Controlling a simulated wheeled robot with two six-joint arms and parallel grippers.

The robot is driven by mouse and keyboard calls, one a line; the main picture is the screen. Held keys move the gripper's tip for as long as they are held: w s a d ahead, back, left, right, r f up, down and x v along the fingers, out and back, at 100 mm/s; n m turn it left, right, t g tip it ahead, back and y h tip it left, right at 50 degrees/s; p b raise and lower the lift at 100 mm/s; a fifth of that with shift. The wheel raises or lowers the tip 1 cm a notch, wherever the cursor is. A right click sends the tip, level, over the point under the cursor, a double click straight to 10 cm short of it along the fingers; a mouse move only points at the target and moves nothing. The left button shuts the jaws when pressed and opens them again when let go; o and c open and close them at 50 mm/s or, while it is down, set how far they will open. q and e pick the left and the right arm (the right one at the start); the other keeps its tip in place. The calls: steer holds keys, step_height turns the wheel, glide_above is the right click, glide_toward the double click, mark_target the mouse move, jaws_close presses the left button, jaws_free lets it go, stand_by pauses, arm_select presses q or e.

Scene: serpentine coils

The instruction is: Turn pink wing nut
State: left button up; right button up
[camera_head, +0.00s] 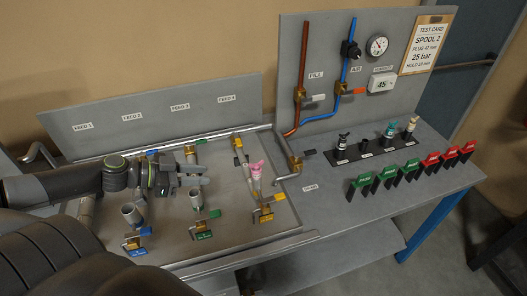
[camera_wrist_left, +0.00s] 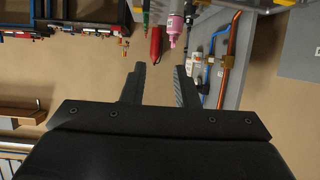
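The pink wing nut (camera_head: 256,167) sits on top of an upright grey pipe end on the bench, right of my left gripper in the head view. In the left wrist view a pink piece (camera_wrist_left: 175,26) shows at the top, beyond the fingertips. My left gripper (camera_head: 203,175) hovers over the bench to the left of the wing nut, apart from it. In the left wrist view its two fingers (camera_wrist_left: 160,70) stand apart with nothing between them. My right gripper is not in view.
Open grey pipe ends (camera_head: 132,214) and small brass valves (camera_head: 133,243) stand near my left arm. A row of green and red tags (camera_head: 390,174) and a black stand (camera_head: 362,152) lie to the right. An upright panel (camera_head: 330,45) with copper and blue pipes rises behind.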

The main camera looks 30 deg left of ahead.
arm_select(q)
steer(key=w+a+r, duration=0.1)
steer(key=w+r, duration=0.1)
steer(key=b, duration=1.1)
glide_toward(254, 163)
steer(key=x, duration=0.2)
steer(key=shift+y, duration=0.3)
steer(key=shift+p+x, duration=0.7)
steer(key=shift+x, duration=3.7)
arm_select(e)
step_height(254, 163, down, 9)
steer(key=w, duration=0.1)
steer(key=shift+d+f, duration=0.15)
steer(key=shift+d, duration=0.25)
arm_select(q)
steer(key=shift+d+r, duration=0.1)
jaws_close()
